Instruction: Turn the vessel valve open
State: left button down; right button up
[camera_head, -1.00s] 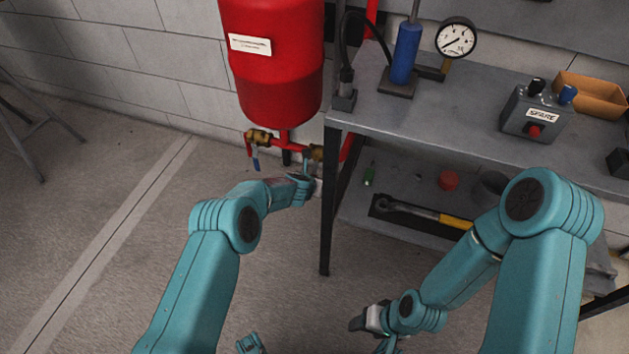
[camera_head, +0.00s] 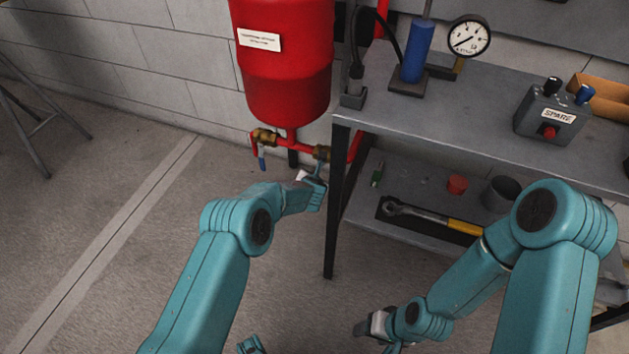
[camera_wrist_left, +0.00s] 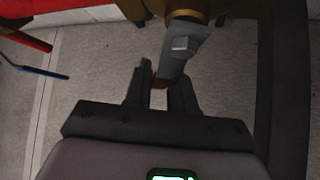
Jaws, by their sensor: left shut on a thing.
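The red vessel (camera_head: 285,85) hangs at the wall with a red pipe below it. The brass valve (camera_head: 321,152) is on the right side of this pipe, close to the bench leg. It also shows at the top of the left wrist view (camera_wrist_left: 190,10), with a grey lever (camera_wrist_left: 183,45) and bolt hanging from it. My left gripper (camera_wrist_left: 160,90) is shut on the lower end of the lever, one finger on each side; a small reddish patch shows between the fingers. In the head view my left gripper (camera_head: 317,180) is just below the valve. My right gripper (camera_head: 368,325) is low, away from the valve; its fingers are unclear.
A second brass valve (camera_head: 263,137) with a blue handle (camera_head: 262,163) is on the left of the pipe. The grey bench (camera_head: 450,120) stands close on the right, its dark leg (camera_head: 332,230) beside my left gripper.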

pick_arm(q)
jog(key=shift+r, duration=0.1)
jog(key=c, duration=1)
grip_release()
